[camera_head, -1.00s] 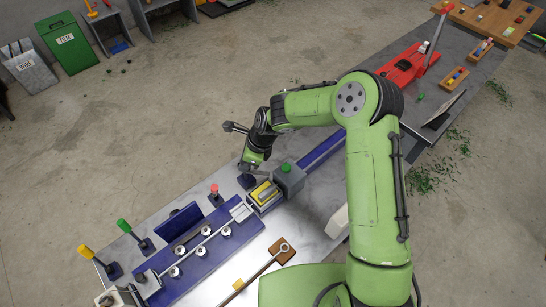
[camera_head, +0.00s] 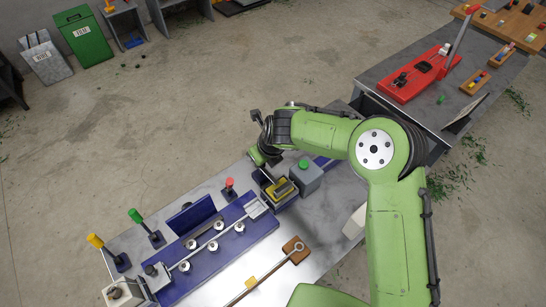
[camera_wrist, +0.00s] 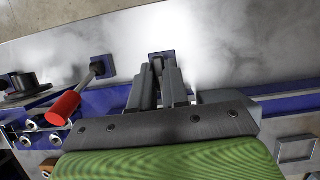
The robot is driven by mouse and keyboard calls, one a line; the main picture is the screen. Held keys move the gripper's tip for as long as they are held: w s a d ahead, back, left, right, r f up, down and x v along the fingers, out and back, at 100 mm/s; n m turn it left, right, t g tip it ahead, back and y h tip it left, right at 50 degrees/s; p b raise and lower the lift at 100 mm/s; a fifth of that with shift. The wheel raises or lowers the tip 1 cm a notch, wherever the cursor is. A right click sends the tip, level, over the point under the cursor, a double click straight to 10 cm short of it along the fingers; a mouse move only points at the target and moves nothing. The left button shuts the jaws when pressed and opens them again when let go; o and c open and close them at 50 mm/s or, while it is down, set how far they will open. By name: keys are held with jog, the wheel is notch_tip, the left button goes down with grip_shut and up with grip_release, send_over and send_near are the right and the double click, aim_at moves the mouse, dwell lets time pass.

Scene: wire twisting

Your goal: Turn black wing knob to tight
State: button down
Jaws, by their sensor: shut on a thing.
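My gripper (camera_wrist: 159,72) shows large in the wrist view, its two dark fingers close together over a small blue square mount (camera_wrist: 167,54). The fingers are shut on a thin dark part between them that appears to be the black wing knob; its shape is mostly hidden by the fingers. In the head view my gripper (camera_head: 264,158) points down at the table's far edge, just left of a grey box with a green button (camera_head: 304,163). The knob cannot be made out there.
A red-handled lever (camera_wrist: 64,108) stands left of my fingers in the wrist view. In the head view, a yellow-topped block (camera_head: 281,188) sits close in front of my gripper. Green (camera_head: 135,215) and yellow (camera_head: 95,241) levers stand further left.

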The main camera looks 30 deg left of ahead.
aim_at(274, 181)
dwell(0.5)
jog(key=c, duration=1.1)
grip_release()
jog(key=v, duration=1.5)
jog(key=shift+r+b, duration=0.35)
jog(key=shift+r, duration=0.05)
